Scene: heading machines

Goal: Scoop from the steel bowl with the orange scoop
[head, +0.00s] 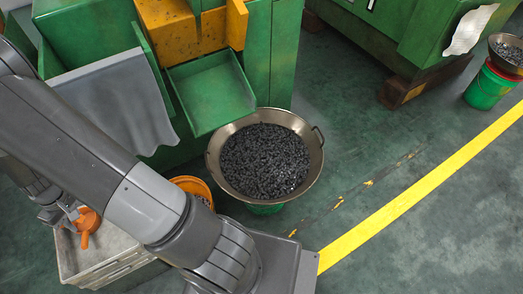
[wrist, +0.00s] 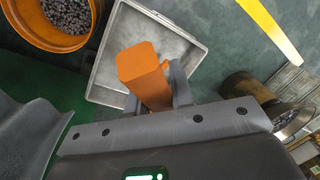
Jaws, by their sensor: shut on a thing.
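The steel bowl (head: 314,158) is wide and two-handled, heaped with small dark metal parts. It stands on a green base on the floor, right of centre in the head view. The orange scoop (head: 86,228) is at the lower left of that view, above a grey crate. In the wrist view the scoop's blocky orange end (wrist: 146,78) shows between the fingers. My gripper (head: 72,214) is shut on the scoop, well to the left of the bowl; its fingers also show in the wrist view (wrist: 155,95). The bowl is not visible in the wrist view.
The grey crate (head: 122,262) lies under my gripper. An orange bucket (head: 185,181) of metal parts, partly hidden by my arm, stands between crate and bowl. A green machine (head: 270,55) with a green tray (head: 212,92) rises behind. Floor right of the bowl is clear.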

